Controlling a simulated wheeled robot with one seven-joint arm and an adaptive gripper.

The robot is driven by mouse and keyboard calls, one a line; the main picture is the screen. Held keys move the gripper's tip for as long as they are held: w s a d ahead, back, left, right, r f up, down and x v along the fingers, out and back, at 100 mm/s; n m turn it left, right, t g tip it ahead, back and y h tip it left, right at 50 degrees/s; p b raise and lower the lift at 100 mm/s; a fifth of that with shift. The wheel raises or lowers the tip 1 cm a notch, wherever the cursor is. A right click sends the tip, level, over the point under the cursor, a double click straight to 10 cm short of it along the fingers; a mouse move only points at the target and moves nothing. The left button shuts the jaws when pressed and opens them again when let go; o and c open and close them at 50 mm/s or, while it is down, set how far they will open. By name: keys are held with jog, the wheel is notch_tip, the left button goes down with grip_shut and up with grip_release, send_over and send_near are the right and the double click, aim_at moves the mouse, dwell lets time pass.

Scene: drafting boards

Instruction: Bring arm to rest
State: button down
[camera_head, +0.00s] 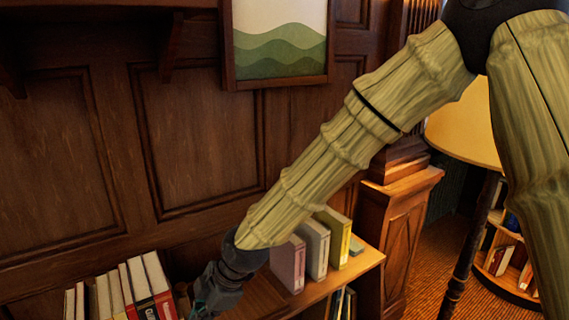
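My arm (345,145) reaches from the upper right down to the lower left, in front of a wood-panelled wall. Its end, with my gripper (205,303), is dark and sits low in the picture over the top of a wooden bookcase, between two groups of books. The gripper is partly cut off by the bottom edge. Its fingers do not show clearly, so I cannot tell whether it is open or holds anything.
The wooden bookcase (368,262) bears white-spined books (135,284) left of the gripper and pink, grey and yellow books (316,247) right of it. A framed picture (280,50) hangs above. A lamp (465,125) and a round shelf (515,285) stand at the right.

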jog(key=s+d+f+m+b, duration=0.15)
jog(key=d+f+m, duration=0.3)
jog(key=f, duration=0.55)
jog(key=s+d+f+m+h+b, duration=0.1)
jog(key=d+f+m+b, duration=0.2)
jog(key=d+f, duration=0.45)
jog(key=s+d+f+m+b, duration=0.2)
jog(key=d+f+m, duration=0.2)
jog(key=f, duration=0.8)
jog(key=s+d+f+m+h+b, duration=0.2)
jog(key=s+d+f+m, duration=0.4)
jog(key=s+d+f, duration=0.3)
jog(key=s+d+f+m+h+b, duration=0.2)
jog(key=s+d+f+m+b, duration=0.2)
jog(key=s+d+f, duration=0.5)
jog(key=d+f+m, duration=0.2)
jog(key=d, duration=0.4)
jog(key=shift+s+d+g+h, duration=0.15)
jog(key=shift+d+g+h, duration=0.15)
jog(key=shift+h, duration=0.1)
